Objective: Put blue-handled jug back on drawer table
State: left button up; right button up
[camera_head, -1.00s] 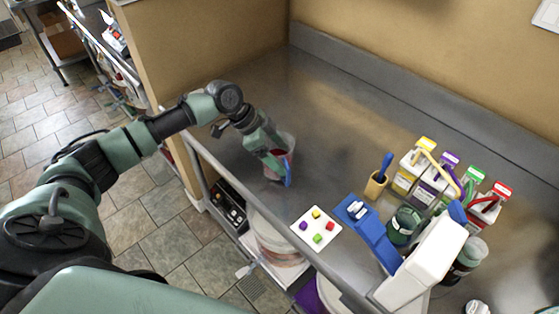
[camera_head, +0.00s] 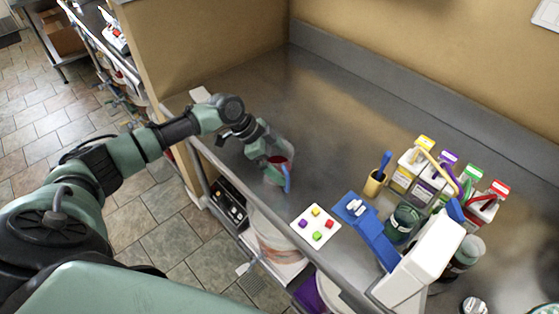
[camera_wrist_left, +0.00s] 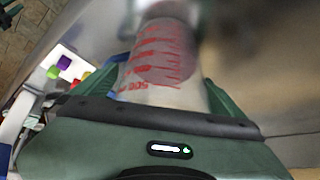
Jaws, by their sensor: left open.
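The jug (camera_head: 272,178) is clear with red markings and a blue handle (camera_head: 287,178). It is on the steel table near its front edge, left of the white card with coloured blocks. My left gripper (camera_head: 268,158) is at the jug and hides part of it in the head view. In the left wrist view the jug (camera_wrist_left: 160,62) sits between the two green fingers, its red scale facing the camera. The left gripper is open around it. Whether the fingers touch the jug cannot be told. My right gripper is not in view.
The white card (camera_head: 316,227) with coloured blocks lies at the table's front edge. A blue and white device (camera_head: 420,262), a green-lidded jar (camera_head: 403,222), a tan cup (camera_head: 375,184) and several coloured-label cartons (camera_head: 408,170) stand to the right. The table behind the jug is clear.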

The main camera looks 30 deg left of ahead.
pick_arm(q)
jog(key=shift+a+r, duration=0.3)
jog(key=shift+r, duration=0.1)
jog(key=b+v, duration=0.2)
jog(key=v, duration=0.9)
jog(key=shift+b, duration=0.4)
jog(key=shift+s, duration=0.15)
